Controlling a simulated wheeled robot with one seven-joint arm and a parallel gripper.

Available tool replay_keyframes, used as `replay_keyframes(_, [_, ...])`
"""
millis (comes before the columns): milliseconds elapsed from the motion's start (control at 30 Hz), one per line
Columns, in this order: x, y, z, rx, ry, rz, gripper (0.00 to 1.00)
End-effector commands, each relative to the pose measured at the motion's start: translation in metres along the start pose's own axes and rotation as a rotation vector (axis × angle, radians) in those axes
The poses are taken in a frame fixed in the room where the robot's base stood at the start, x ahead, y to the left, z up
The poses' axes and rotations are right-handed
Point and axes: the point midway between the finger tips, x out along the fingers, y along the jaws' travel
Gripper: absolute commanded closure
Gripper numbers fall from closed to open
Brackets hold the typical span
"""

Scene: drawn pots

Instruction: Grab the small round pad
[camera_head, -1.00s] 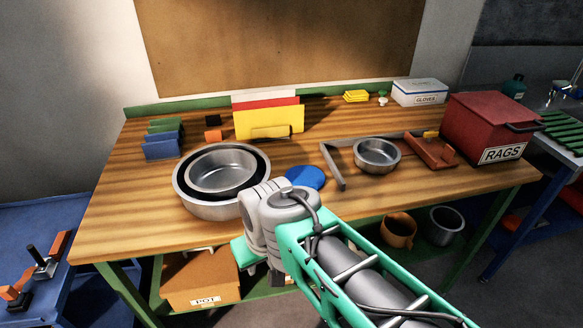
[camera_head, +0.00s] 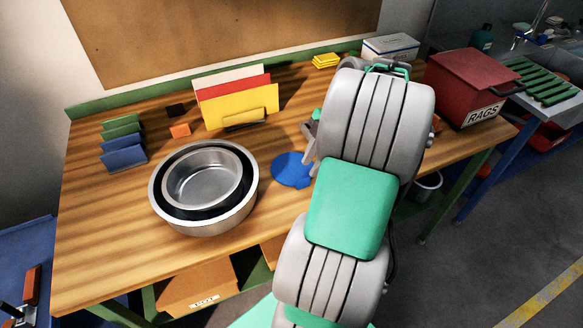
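The small round pad is a flat blue disc (camera_head: 288,171) lying on the wooden workbench, just right of the nested metal pots. My arm reaches over the bench right of the pad and covers much of the picture. Part of my gripper (camera_head: 311,140) seems to show as grey pieces at the arm's left edge, just beyond and above the pad's right side. Most of it is hidden behind the arm, so its opening cannot be seen. The pad appears to lie flat on the wood, its right edge close to the arm.
A large metal pot (camera_head: 205,222) holds a smaller pan within a dark ring. Blue and green upright plates (camera_head: 123,145) and a rack of coloured boards (camera_head: 241,103) stand behind. A red RAGS box (camera_head: 472,85) is at the right. Bare wood lies left of the pot.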

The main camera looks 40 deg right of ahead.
Motion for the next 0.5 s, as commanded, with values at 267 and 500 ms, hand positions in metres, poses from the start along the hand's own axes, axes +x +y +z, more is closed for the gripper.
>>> replay_keyframes(267, [0.044,-0.001,0.0,0.003,-0.001,-0.001,0.69])
replay_keyframes(500, [0.047,-0.001,0.001,0.004,-0.002,0.002,0.7])
